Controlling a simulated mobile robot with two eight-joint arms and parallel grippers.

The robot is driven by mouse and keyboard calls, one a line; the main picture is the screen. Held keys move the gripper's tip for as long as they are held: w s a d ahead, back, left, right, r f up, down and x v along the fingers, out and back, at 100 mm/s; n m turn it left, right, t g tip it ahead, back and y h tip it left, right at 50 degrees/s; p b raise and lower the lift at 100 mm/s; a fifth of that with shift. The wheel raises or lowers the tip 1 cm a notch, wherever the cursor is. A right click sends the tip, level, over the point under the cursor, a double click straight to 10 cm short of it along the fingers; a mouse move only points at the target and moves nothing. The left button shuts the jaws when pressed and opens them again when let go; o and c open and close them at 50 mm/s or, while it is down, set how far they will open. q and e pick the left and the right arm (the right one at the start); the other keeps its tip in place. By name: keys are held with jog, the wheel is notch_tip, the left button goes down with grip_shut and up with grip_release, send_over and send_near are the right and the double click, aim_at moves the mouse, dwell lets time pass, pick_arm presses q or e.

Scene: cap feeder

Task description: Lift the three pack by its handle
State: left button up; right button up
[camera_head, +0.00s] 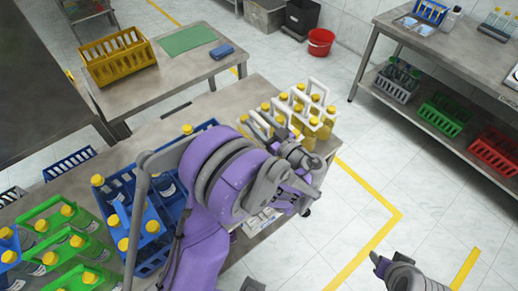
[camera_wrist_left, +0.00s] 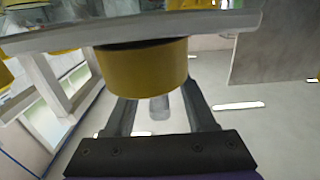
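Packs of yellow-capped bottles with white handles (camera_head: 318,84) stand together at the right end of the near table. I cannot tell which of them is the three pack. My left gripper (camera_head: 307,163) is at the near side of this group, close to the table's right edge. In the left wrist view its fingers (camera_wrist_left: 160,112) are spread with nothing gripped between them. A pale bar (camera_wrist_left: 130,30) and a yellow cap (camera_wrist_left: 142,65) are very close above the fingers. My right gripper (camera_head: 382,265) is at the bottom right over the floor; its fingers are unclear.
Blue crates (camera_head: 152,262) of bottles and green carriers (camera_head: 40,212) fill the table's left. A yellow crate (camera_head: 118,57), green mat (camera_head: 188,39) and blue object (camera_head: 222,51) are on the table behind. A shelf (camera_head: 440,120) with crates stands right.

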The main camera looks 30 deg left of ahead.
pick_arm(q)
grip_shut()
dwell(1.2)
